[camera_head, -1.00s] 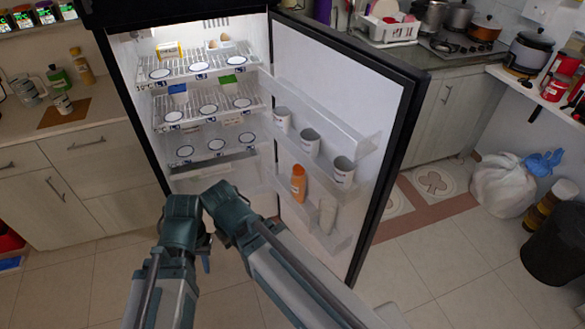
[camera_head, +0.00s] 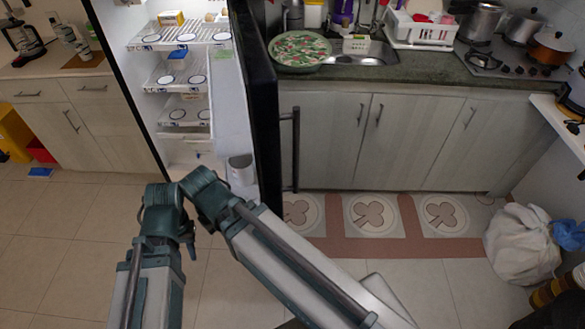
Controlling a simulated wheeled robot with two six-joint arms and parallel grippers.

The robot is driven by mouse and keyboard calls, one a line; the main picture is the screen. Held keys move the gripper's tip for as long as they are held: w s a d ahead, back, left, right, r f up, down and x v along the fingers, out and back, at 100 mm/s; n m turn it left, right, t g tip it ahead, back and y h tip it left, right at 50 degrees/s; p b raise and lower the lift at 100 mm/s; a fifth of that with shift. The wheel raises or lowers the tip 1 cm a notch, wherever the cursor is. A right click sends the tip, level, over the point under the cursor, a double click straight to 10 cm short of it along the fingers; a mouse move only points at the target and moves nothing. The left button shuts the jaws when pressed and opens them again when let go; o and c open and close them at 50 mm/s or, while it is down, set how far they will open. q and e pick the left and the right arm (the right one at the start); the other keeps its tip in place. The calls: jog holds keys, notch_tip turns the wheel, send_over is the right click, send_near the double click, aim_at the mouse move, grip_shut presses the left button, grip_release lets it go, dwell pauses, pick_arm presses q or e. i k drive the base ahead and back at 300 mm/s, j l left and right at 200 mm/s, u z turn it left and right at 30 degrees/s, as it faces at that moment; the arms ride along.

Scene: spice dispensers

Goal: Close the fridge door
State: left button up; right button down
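The fridge (camera_head: 178,132) stands open at the upper left, with lit shelves inside. Its door (camera_head: 263,95) is partly open and seen nearly edge-on, its dark edge facing me. The door handle (camera_head: 294,150) sticks out on the right, outer side. My two arms reach up from below and end before the fridge opening, left of the door's lower part. My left gripper (camera_head: 188,240) is small and dark here, and its fingers are unclear. The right gripper's fingers cannot be made out. I see no clear contact with the door.
A counter (camera_head: 425,70) with a sink, dish rack (camera_head: 418,32), stove and pots runs behind the door. A white bag (camera_head: 522,245) lies on the floor at the right. The tiled floor (camera_head: 430,285) at lower right is mostly clear.

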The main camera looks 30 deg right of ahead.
aim_at(246, 118)
jog(key=k+l, duration=0.15)
jog(key=l, duration=0.25)
jog(key=k+l, duration=0.2)
jog(key=l, duration=0.2)
jog(key=k+l, duration=0.15)
jog(key=l, duration=0.25)
jog(key=k+l, duration=0.2)
jog(key=l, duration=0.2)
jog(key=k+l+z, duration=0.1)
jog(key=z, duration=0.75)
